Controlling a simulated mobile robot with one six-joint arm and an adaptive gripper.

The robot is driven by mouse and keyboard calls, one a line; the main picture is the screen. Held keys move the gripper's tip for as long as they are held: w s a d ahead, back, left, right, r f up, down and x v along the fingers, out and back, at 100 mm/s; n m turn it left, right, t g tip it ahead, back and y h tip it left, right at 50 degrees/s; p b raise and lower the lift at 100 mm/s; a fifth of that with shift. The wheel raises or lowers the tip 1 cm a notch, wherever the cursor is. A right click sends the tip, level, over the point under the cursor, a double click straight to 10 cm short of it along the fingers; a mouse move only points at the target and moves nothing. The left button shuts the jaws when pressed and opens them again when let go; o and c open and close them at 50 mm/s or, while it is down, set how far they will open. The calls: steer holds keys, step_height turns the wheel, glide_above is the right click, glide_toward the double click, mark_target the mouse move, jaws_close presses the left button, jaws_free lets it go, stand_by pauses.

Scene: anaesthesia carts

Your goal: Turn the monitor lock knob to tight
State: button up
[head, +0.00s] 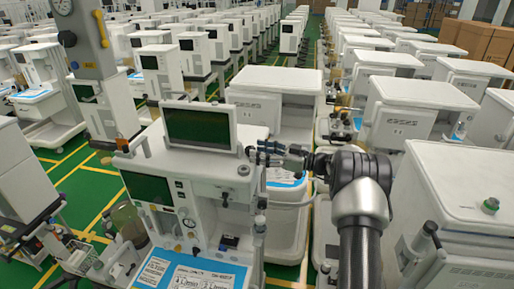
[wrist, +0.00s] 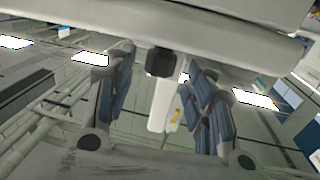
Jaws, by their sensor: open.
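The monitor (head: 198,126), with a dark green screen in a pale frame, stands on top of the white anaesthesia cart (head: 205,185). My gripper (head: 258,152) reaches in from the right, level with the monitor's right edge. In the wrist view my gripper (wrist: 160,78) is open, with blue-padded fingers on both sides. A dark, blocky knob (wrist: 161,62), which looks like the monitor lock knob, shows between the fingertips under a pale panel. A white post with a yellow label (wrist: 174,116) is below it. Contact with the fingers cannot be told. The knob's setting cannot be read.
A round grey knob (head: 244,170) sits on the cart's top right corner, below my gripper. A grey column with a gauge (head: 90,40) stands at the left. Another white cart (head: 275,105) is close behind, and more carts crowd the right side.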

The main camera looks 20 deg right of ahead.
steer(key=shift+x, duration=0.8)
steer(key=shift+c, duration=0.3)
steer(key=c, duration=1)
steer(key=b, duration=0.5)
steer(key=shift+s+f+m+t+h, duration=0.1)
steer(key=shift+f+m+t+h, duration=0.2)
steer(key=shift+t, duration=0.1)
steer(key=m+t+h+b, duration=0.1)
steer(key=b, duration=0.6)
steer(key=shift+s+a+f+b, duration=0.1)
steer(key=shift+a+b, duration=0.05)
steer(key=shift+b, duration=0.15)
steer(key=m+t+h+b, duration=0.1)
steer(key=b, duration=0.4)
steer(key=m+h+b, duration=0.1)
steer(key=h+b, duration=0.1)
steer(key=b, duration=0.3)
steer(key=m+t+h+b, duration=0.1)
steer(key=b, duration=0.5)
steer(key=shift+s+a+t, duration=0.2)
steer(key=shift+a+t, duration=0.1)
steer(key=h+b, duration=0.1)
steer(key=b, duration=0.1)
steer(key=m+h+b, duration=0.1)
steer(key=b, duration=0.1)
steer(key=shift+a+r+m+t+h, duration=0.1)
steer(key=shift+r+m+t+h, duration=0.2)
steer(key=shift+r+t, duration=0.1)
